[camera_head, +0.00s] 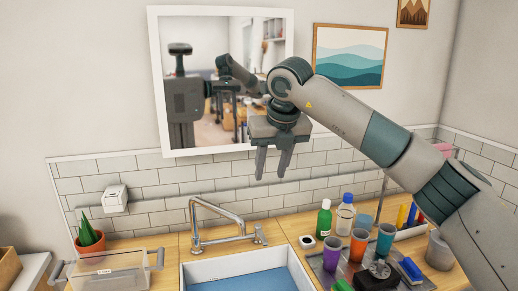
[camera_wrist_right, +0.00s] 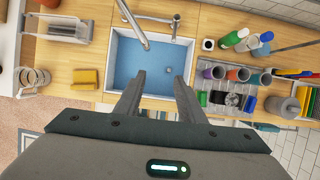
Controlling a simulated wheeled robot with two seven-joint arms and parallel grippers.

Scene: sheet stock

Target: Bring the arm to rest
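My right arm comes in from the right in the head view. Its gripper (camera_head: 273,170) points down, high above the counter and in front of the tiled wall and mirror. The two fingers stand apart with nothing between them. In the right wrist view the open gripper (camera_wrist_right: 159,78) shows over the sink (camera_wrist_right: 115,62), well above it. My left gripper does not show in either view.
A tap (camera_head: 225,225) rises behind the sink. Right of it are a green bottle (camera_head: 324,219), coloured cups, including a purple one (camera_head: 332,253), and a rack. A clear bin (camera_head: 110,270) and a potted plant (camera_head: 89,238) stand left. A mirror (camera_head: 153,80) hangs behind the gripper.

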